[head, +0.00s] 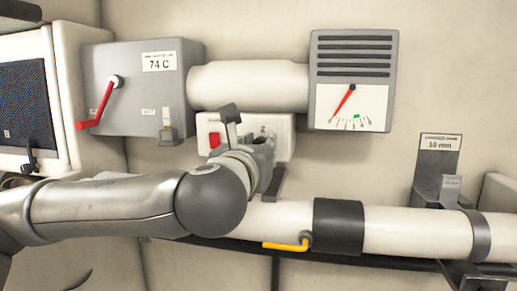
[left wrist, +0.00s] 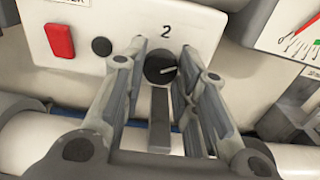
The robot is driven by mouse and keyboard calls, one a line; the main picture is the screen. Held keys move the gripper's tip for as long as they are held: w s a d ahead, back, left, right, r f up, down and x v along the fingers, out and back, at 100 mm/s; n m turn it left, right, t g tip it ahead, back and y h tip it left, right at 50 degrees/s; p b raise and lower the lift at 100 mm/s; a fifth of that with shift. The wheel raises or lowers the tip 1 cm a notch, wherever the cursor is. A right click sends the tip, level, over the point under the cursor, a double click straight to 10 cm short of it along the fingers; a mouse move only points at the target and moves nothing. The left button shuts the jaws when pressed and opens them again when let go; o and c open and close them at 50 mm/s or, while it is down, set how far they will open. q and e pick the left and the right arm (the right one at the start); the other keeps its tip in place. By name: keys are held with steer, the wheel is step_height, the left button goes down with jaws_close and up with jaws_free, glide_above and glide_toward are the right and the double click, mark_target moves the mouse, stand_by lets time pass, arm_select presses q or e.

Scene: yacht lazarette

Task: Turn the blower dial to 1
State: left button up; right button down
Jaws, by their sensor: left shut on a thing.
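The blower dial (left wrist: 158,68) is a round black knob with a white pointer line on a white panel (left wrist: 85,25). The pointer aims right and slightly up in the left wrist view. A "2" is printed above the dial; no "1" is visible. My left gripper (left wrist: 163,60) is shut on the dial, one finger on each side of it. In the head view my left gripper (head: 262,152) is at the white panel (head: 286,138) and hides the dial. My right gripper is in neither view.
The panel has a red switch (left wrist: 59,40) and a black round part (left wrist: 102,46). A vent gauge (head: 352,80) hangs at upper right, its red needle low left. A grey box (head: 135,85) with a red lever (head: 97,108) is left. A white pipe (head: 400,232) with a yellow handle (head: 285,246) runs below.

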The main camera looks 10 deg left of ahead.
arm_select(q)
steer(key=n+b, duration=0.4)
steer(key=n, duration=0.1)
steer(key=shift+f, duration=0.2)
steer(key=shift+d+r+n+b, duration=0.1)
steer(key=shift+n+b, duration=2.65)
steer(key=shift+n, duration=2)
steer(key=shift+r+n+b, duration=0.1)
steer(key=shift+n+b, duration=2.6)
steer(key=shift+n, duration=2.05)
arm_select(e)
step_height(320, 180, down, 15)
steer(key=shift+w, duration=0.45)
arm_select(q)
steer(key=o, duration=1)
steer(key=shift+r, duration=0.1)
